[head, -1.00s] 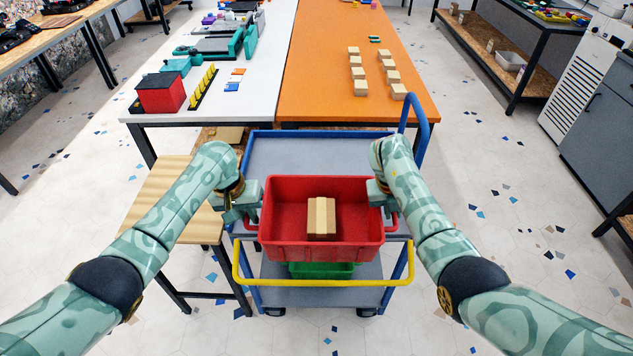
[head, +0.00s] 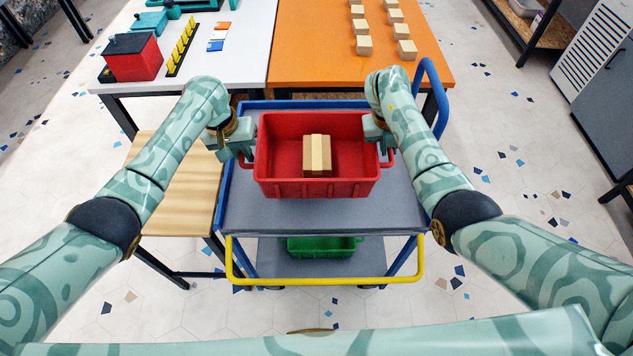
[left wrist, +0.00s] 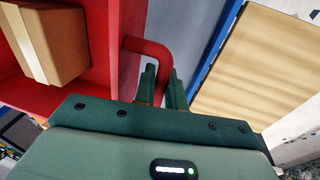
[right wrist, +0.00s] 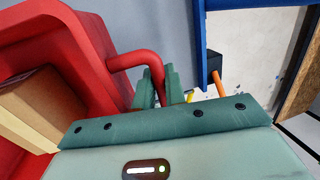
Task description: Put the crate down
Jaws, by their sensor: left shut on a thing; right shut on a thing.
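The red crate (head: 316,188) is over the grey top deck of the trolley (head: 320,214), with a small cardboard box (head: 317,156) inside it. I cannot tell whether its underside touches the deck. My left gripper (head: 247,158) is shut on the crate's left handle, which shows between the fingers in the left wrist view (left wrist: 163,95). My right gripper (head: 386,150) is shut on the right handle, as the right wrist view (right wrist: 157,95) shows. The crate looks level.
A green crate (head: 320,247) sits on the trolley's lower shelf. The trolley has a yellow front bar (head: 325,282) and a blue handle (head: 437,95). A wooden stand (head: 178,180) is at the left. Behind are a white table (head: 215,80) and an orange table (head: 310,65) with several boxes.

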